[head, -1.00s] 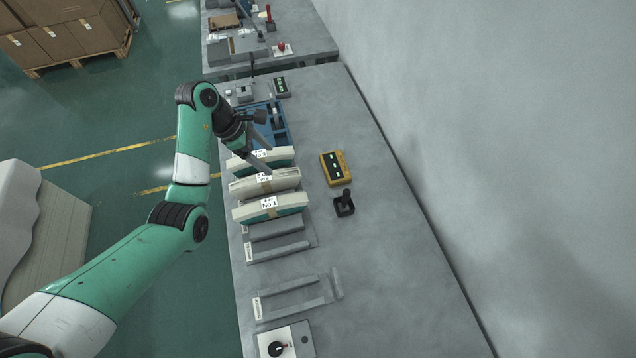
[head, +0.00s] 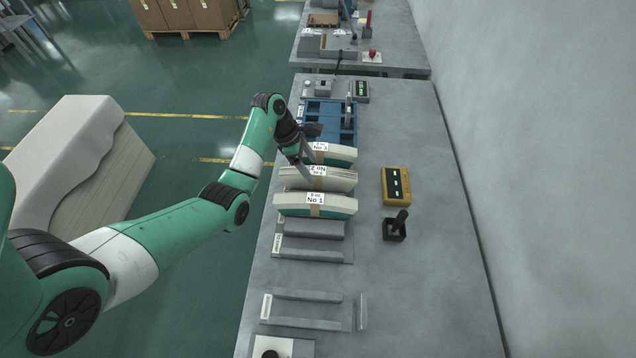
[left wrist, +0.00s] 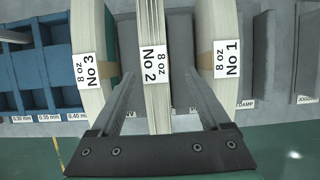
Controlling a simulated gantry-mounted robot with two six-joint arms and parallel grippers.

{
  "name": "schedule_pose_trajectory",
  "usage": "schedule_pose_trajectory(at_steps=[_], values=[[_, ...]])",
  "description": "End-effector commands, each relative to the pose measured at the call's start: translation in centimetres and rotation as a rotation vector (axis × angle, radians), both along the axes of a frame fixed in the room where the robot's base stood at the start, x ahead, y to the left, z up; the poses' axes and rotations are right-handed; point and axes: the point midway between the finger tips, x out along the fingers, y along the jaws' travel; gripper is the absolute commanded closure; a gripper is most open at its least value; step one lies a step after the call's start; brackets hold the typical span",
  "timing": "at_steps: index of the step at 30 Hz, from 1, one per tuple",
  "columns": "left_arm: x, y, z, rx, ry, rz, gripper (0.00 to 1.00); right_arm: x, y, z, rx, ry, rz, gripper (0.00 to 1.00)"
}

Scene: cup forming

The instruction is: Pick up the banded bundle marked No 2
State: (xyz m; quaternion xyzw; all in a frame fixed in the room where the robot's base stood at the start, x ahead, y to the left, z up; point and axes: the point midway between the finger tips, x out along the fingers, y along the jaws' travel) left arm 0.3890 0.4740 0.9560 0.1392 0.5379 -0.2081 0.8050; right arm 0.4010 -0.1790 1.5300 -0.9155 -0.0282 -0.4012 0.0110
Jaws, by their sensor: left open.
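The bundle marked No 2 (head: 335,182) stands in the middle of a row of three pale, banded bundles on the bench. The bundle marked No 1 (head: 315,204) is on its near side, and the bundle marked No 3 (head: 340,154) on its far side. My left gripper (head: 305,168) is at the left end of No 2. In the left wrist view, its open fingers (left wrist: 164,90) lie either side of the No 2 bundle (left wrist: 152,30), with gaps visible. No 3 (left wrist: 91,40) and No 1 (left wrist: 217,35) flank the fingers closely. My right gripper is not seen.
A blue compartment tray (head: 328,118) lies beyond the bundles. A yellow box with a display (head: 396,186) and a black joystick (head: 396,228) stand to the right. Empty grey rails (head: 310,308) lie nearer. The right side of the bench is clear.

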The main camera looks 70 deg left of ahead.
Motion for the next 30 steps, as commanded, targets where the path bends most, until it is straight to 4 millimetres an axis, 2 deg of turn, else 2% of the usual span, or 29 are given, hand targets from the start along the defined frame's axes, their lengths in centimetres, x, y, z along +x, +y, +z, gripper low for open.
schedule_pose_trajectory(at_steps=[5,9,17,30], values=[[1.5,-0.2,-2.9,-0.002,0.002,-0.002,0.2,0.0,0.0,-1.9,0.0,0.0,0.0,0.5],[2.2,-0.5,-4.4,0.0,0.002,-0.004,0.2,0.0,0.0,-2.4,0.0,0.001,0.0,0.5],[2.3,-0.5,-4.5,0.001,0.0,-0.003,0.22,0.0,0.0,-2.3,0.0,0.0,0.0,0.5],[2.3,-0.5,-4.4,0.001,0.001,-0.003,1.0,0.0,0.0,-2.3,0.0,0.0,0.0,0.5]])
